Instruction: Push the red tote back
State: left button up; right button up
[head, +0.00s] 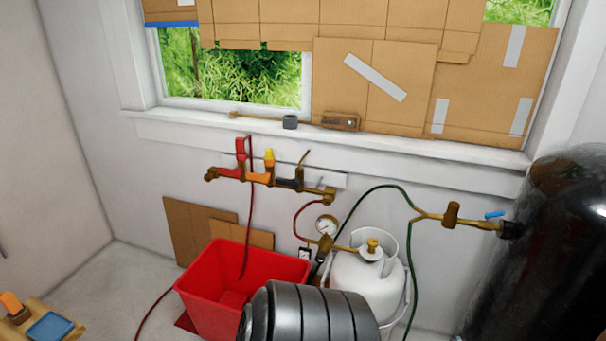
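The red tote (205,299) stands upright on the floor below the window, in the lower middle of the head view. Its open top faces up and the part of its inside that shows looks empty, apart from a thin red hose that hangs down over it. A grey ribbed cylindrical body covers its lower right part. Neither of my grippers shows in this view.
The grey ribbed body (312,312) is at bottom centre; I cannot tell what it is. A white gas tank (370,285) with hoses stands right of the tote. A large black cylinder (545,260) is at right. Cardboard sheets (188,225) lean behind the tote. Floor at left (110,285) is mostly clear.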

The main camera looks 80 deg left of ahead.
aim_at(210, 290)
jog(key=k+u, duration=0.1)
jog(key=u, duration=1.8)
